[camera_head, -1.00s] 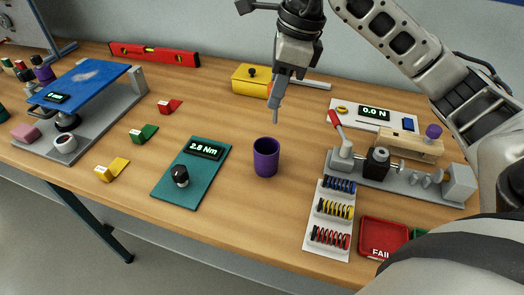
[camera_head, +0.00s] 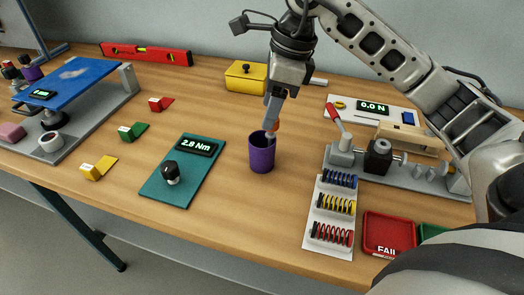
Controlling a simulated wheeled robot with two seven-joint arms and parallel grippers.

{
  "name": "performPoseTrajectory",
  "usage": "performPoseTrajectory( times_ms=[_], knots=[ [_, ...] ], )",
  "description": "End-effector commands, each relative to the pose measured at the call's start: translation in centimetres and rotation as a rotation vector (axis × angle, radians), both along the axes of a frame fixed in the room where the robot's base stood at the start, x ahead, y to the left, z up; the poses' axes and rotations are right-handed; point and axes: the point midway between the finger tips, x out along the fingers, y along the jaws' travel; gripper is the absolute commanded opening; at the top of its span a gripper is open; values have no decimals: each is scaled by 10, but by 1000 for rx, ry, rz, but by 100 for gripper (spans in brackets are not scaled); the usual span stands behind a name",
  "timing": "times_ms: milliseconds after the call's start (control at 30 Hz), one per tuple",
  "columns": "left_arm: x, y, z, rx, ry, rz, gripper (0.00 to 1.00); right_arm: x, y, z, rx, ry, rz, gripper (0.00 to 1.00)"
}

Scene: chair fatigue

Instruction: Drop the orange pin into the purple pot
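The purple pot (camera_head: 262,155) stands upright on the wooden table, near the middle of the camera_head view. My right gripper (camera_head: 271,126) points down at the pot's mouth, with its fingertips at the rim. A small piece of the orange pin (camera_head: 271,134) shows at the fingertips, at the pot's opening. The fingers look closed together on it, and most of the pin is hidden by the fingers and the pot. My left gripper is out of view.
A teal torque-meter plate (camera_head: 184,170) lies left of the pot. A white spring rack (camera_head: 330,222) and a grey fixture (camera_head: 400,178) stand to the right. A yellow box (camera_head: 246,78) is behind. A red tray (camera_head: 389,233) is front right.

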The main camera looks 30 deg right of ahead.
Motion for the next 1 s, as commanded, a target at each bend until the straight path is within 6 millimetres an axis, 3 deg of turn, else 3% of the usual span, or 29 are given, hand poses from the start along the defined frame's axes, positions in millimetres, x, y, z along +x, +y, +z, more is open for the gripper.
performPoseTrajectory(
  times_ms=[367,467,800,1000],
  knots=[
    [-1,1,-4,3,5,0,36,-1,-2,11,0,-4,-1,53],
    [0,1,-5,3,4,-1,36,-3,-6,28,0,-6,0,53],
    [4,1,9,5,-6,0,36,-15,-24,111,-2,-6,-4,53],
    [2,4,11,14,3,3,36,-20,-30,143,-1,-3,-1,53]
  ],
)
